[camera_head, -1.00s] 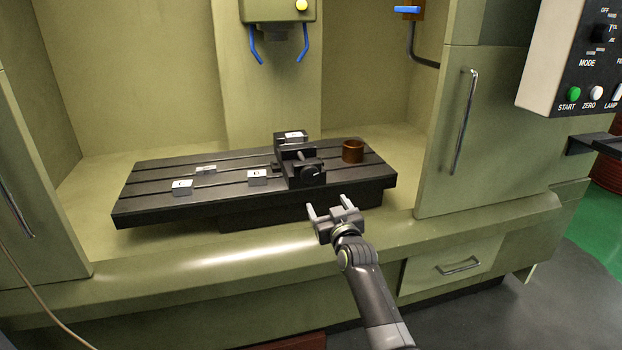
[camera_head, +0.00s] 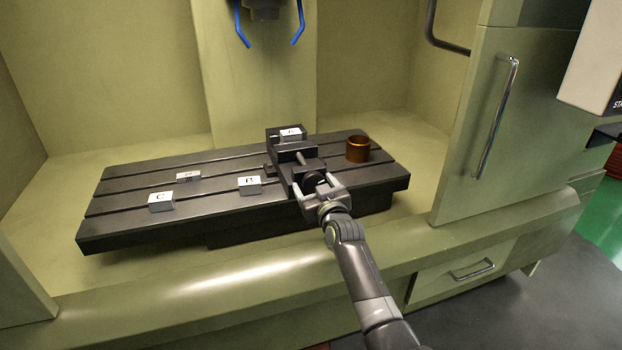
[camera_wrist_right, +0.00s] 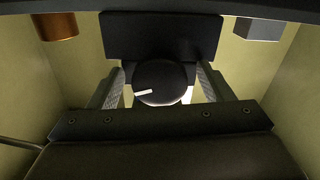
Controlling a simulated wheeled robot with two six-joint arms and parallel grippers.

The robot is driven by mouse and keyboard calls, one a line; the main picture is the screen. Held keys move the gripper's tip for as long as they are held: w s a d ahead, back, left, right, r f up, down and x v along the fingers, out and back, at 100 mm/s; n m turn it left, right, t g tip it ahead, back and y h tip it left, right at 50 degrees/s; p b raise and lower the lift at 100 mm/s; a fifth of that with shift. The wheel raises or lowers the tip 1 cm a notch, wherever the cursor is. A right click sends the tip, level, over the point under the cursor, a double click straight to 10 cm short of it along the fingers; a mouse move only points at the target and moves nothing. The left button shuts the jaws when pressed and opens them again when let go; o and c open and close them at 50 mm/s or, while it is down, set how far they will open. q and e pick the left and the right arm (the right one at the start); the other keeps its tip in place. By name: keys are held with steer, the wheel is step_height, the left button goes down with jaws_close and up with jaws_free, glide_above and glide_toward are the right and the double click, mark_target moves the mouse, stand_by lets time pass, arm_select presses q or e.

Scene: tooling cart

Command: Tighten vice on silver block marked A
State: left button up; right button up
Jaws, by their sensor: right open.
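The dark vice (camera_head: 283,165) stands on the slotted table. A silver block (camera_head: 291,133) with a letter on top, too small to read surely, sits at its back between the jaws; I cannot tell how tightly. The vice's round dark knob (camera_wrist_right: 160,82) has a white mark and faces my right gripper (camera_head: 318,183). That gripper is open, and in the right wrist view its fingers stand on either side of the knob, with a gap visible on each side. My left gripper is not in view.
On the slotted table (camera_head: 120,222) are silver blocks marked B (camera_head: 249,186) and C (camera_head: 161,202), another small silver block (camera_head: 188,176) and a copper-coloured cylinder (camera_head: 357,150) right of the vice. A cabinet door with a handle (camera_head: 497,118) stands at the right.

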steer(key=shift+w, duration=0.15)
steer(key=shift+s+d+r, duration=0.1)
steer(key=shift+s+r, duration=0.1)
steer(key=shift+s, duration=0.1)
steer(key=shift+c, duration=2)
steer(key=c, duration=0.6)
steer(key=shift+o, duration=0.2)
steer(key=shift+m, duration=0.5)
steer(key=m+p, duration=0.1)
steer(key=m, duration=0.2)
steer(key=shift+r+p, duration=0.1)
steer(key=shift+p, duration=0.3)
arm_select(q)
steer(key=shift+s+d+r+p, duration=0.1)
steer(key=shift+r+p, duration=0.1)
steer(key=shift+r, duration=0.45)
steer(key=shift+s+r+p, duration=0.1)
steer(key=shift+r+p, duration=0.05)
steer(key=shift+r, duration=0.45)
arm_select(e)
steer(key=shift+m, duration=1.5)
